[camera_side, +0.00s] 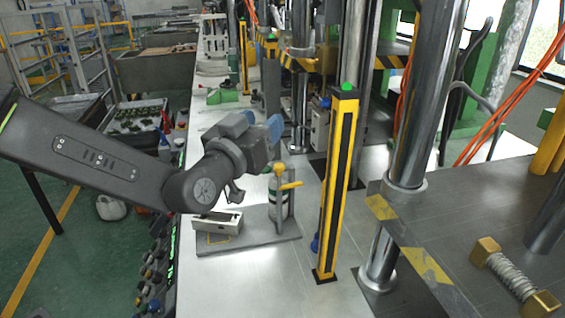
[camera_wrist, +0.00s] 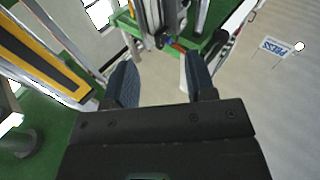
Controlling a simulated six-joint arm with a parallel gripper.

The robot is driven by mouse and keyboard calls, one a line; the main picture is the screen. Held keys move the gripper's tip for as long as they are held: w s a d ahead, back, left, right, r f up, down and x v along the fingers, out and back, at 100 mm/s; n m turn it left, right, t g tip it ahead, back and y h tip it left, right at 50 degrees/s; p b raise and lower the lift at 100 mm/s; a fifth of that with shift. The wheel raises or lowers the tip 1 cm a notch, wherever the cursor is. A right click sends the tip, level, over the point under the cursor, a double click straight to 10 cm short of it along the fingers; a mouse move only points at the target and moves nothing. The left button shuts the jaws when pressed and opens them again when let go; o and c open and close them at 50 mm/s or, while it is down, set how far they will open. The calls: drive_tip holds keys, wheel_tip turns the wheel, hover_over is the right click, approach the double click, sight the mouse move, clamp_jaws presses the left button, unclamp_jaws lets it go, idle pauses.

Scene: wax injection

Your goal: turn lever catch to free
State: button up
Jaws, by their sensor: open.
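In the side view a yellow lever (camera_side: 290,185) sticks out to the right, near the top of a grey-green upright cylinder (camera_side: 279,207). I take this lever to be the lever catch. The cylinder stands on a grey base plate (camera_side: 250,242). My gripper (camera_side: 262,123) is above the lever and a little to its left, apart from it, with blue fingertips pointing away from the lever. In the wrist view my gripper (camera_wrist: 160,78) has its two blue fingers spread with nothing between them. The lever cannot be made out in the wrist view.
A small pale box (camera_side: 217,222) sits on the plate's left part. A yellow and black post (camera_side: 338,185) with a green top stands close on the right, beside a thick steel column (camera_side: 415,125). A metal spring piece (camera_side: 512,275) lies at lower right.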

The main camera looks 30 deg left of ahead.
wheel_tip(320, 180, down, 5)
drive_tip(key=s+g+y, duration=0.1)
drive_tip(key=s+g, duration=0.1)
drive_tip(key=s, duration=0.1)
approach(281, 164)
drive_tip(key=w, duration=0.3)
drive_tip(key=w+a, duration=0.1)
drive_tip(key=w, duration=0.7)
drive_tip(key=shift+w+a+f, duration=0.1)
drive_tip(key=shift+a+f, duration=0.15)
